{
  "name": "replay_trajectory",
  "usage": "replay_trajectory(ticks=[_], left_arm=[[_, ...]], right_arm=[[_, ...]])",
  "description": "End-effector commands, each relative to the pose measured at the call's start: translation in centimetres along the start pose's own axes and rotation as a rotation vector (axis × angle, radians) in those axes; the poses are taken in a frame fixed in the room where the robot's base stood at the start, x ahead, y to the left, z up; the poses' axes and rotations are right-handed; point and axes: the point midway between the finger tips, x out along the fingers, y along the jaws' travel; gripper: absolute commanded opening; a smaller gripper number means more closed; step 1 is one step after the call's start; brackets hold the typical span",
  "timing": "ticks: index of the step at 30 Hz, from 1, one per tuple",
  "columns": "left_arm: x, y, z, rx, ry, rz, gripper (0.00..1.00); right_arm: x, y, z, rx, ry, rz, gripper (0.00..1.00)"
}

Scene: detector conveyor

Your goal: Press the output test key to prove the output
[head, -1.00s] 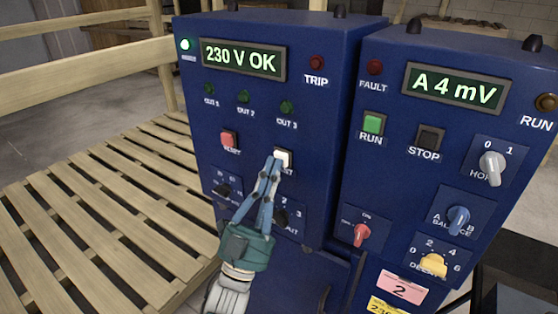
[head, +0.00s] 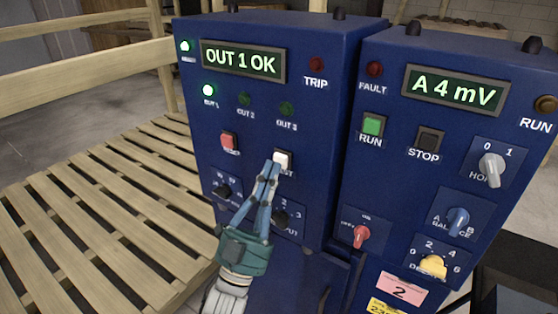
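The white key (head: 283,156) sits on the left blue box (head: 330,130); its label is mostly hidden by my fingers. My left gripper (head: 274,165) is shut and empty, with its fingertips together at the lower left of the key. They look touching or very close; I cannot tell whether the key is pushed in. The display (head: 243,61) reads "OUT 1 OK". The OUT 2 lamp (head: 244,99) and OUT 3 lamp (head: 286,109) are dark. My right gripper is not in view.
A red key (head: 229,141) is left of the white key. Dark knobs (head: 222,190) sit below, partly behind my gripper. The right blue box has a display (head: 454,88) reading "A 4 mV", a green RUN key (head: 373,124) and several knobs. Wooden slats (head: 90,215) lie at left.

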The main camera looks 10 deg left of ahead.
Motion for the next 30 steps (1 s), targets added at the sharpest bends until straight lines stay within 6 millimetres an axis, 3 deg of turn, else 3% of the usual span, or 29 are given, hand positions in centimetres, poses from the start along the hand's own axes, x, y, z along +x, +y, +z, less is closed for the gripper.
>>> replay_trajectory(ticks=[14, 30], left_arm=[[-0.6, -0.5, -0.5, 0.001, 0.001, -0.001, 0.00], [-3.8, -2.8, -2.8, 0.000, 0.001, -0.001, 0.00]], right_arm=[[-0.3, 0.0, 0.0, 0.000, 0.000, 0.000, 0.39], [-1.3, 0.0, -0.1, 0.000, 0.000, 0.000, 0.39]])
